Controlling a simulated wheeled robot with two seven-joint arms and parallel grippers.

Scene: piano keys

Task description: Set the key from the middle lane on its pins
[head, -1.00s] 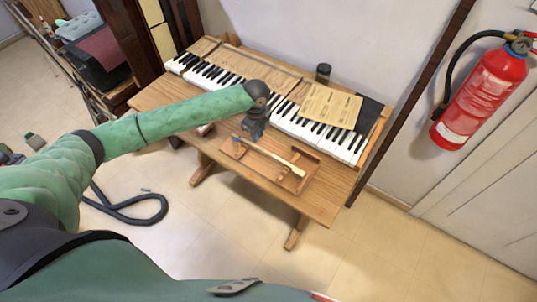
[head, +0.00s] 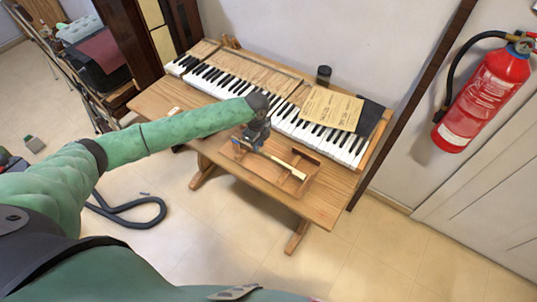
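A wooden tray (head: 303,189) lies on the front of the desk, before the keyboard (head: 343,146). One long pale key (head: 285,164) lies lengthwise in the tray. My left gripper (head: 248,145) points down at the tray's left part, over the key's left end. It hides that end, and I cannot tell whether its fingers touch the key or are open or shut. My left gripper and wrist also cover part of the keyboard's front behind the tray, and I cannot make out any pins. My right gripper is not in view.
A yellowish paper (head: 331,108) and a dark sheet (head: 371,116) lie over the keyboard's right part. A dark jar (head: 323,75) stands behind. A small white piece (head: 174,110) lies on the desk at left. The desk's front right (head: 326,205) is clear.

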